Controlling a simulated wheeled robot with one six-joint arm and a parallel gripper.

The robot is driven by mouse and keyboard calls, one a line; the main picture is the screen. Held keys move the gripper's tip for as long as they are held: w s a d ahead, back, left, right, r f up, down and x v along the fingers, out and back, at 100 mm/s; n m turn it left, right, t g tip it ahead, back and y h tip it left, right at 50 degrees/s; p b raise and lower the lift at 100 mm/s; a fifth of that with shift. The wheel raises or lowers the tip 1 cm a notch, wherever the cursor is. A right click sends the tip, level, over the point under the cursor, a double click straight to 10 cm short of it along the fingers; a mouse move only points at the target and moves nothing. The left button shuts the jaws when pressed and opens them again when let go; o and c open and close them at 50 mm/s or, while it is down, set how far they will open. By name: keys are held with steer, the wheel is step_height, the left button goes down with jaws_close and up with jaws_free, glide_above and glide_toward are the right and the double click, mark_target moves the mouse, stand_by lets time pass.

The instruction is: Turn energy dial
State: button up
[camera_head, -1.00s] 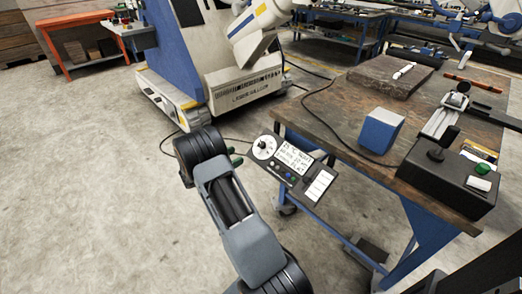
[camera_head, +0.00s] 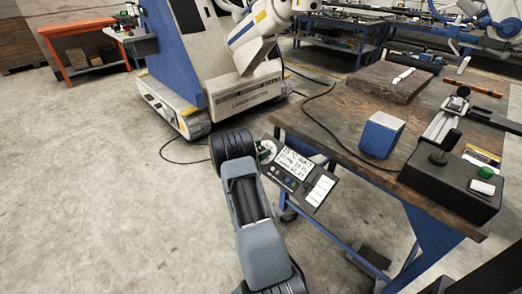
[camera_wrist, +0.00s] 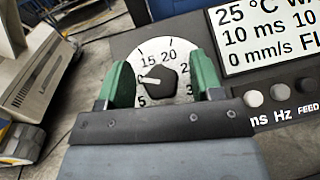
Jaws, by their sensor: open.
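The energy dial (camera_wrist: 157,80) is a black knob with a white pointer on a round white scale with printed numbers. Its pointer aims left in the wrist view, near a mark beside the 10 o'clock side of the scale. In the head view the white dial face (camera_head: 266,150) is partly hidden by my arm. My gripper (camera_wrist: 162,68) is open, with one green finger left of the knob and one right of it. Both fingers overlap the scale in the picture, with a gap to the knob on each side. I cannot tell their height above the panel.
The dial's dark panel carries a text display (camera_wrist: 265,35) and several buttons (camera_wrist: 279,92). The panel hangs at the edge of a wooden workbench (camera_head: 335,115). A blue box (camera_head: 381,134) and a joystick box (camera_head: 450,180) stand on the bench. The floor at left is clear.

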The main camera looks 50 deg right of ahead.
steer(key=shift+c, duration=0.4)
steer(key=c, duration=0.9)
steer(key=shift+o, duration=0.2)
steer(key=shift+f+m+g+b, duration=0.1)
steer(key=shift+m+g+b, duration=0.2)
steer(key=shift+g, duration=0.1)
steer(key=m+g+y+b, duration=0.1)
steer(key=m+g+b, duration=0.1)
steer(key=m+g, duration=0.1)
steer(key=shift+f+m+y, duration=0.1)
steer(key=shift+m+y, duration=0.3)
steer(key=m+g+y, duration=0.2)
steer(key=m, duration=0.1)
steer(key=m+g+y+b, duration=0.1)
steer(key=m+g+y, duration=0.1)
steer(key=m, duration=0.1)
steer(key=shift+m, duration=0.4)
steer(key=shift+s+g+y, duration=0.1)
steer(key=shift+g+y, duration=0.2)
steer(key=shift+y, duration=0.1)
steer(key=o, duration=0.9)
